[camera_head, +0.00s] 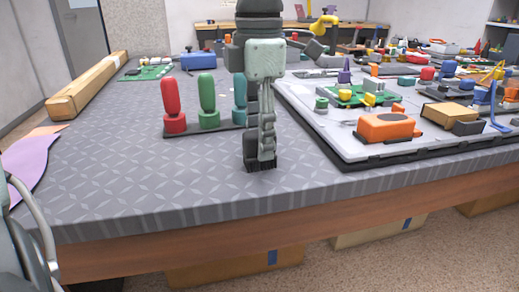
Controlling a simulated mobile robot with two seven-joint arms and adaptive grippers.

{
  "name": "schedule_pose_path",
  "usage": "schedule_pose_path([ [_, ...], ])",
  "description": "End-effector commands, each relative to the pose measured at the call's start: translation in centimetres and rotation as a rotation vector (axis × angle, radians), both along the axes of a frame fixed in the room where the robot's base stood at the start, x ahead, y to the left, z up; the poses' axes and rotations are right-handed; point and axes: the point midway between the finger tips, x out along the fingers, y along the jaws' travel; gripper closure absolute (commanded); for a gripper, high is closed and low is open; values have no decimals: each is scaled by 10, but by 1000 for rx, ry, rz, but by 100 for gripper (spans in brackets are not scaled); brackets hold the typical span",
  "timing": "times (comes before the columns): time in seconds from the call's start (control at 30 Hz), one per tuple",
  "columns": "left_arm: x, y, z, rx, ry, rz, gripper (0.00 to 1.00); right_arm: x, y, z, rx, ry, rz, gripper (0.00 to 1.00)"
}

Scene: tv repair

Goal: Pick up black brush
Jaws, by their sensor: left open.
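My left gripper (261,166) points straight down from the top middle, in front of the rack, with its fingertips low over the table's front part. I see it side-on, so its fingers overlap; it is open. I cannot pick out a black brush for sure. A dark part shows right beside the fingers, and I cannot tell whether it is a finger or a brush. A black rack (186,132) holds upright tools with red (171,103), green (207,100) and teal (240,98) handles. The gripper hides the rack's right end. My right gripper is not in view.
A grey patterned table (120,190) has free room at its left and front. A tray (345,158) with an orange block (387,127) and several small parts lies to the right. A long wooden box (90,88) lines the left edge. A blue box (197,61) stands behind.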

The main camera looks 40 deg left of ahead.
Motion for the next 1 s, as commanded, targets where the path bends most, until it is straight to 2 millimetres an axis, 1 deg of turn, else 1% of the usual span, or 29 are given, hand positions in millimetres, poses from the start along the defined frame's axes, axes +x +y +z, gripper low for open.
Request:
schedule_pose_path([
  [0.03,0,0,0,0,0,0,50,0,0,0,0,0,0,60],
  [0.07,0,0,0,0,0,0,54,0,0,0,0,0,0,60],
  [0.43,0,0,1,-1,-1,0,100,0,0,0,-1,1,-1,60],
  [0.77,0,0,3,-1,-1,0,100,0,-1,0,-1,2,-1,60],
  [0.93,1,0,16,0,-3,-1,100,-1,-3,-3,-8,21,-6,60],
  [1.0,1,0,26,0,-3,-1,100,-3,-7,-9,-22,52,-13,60],
])
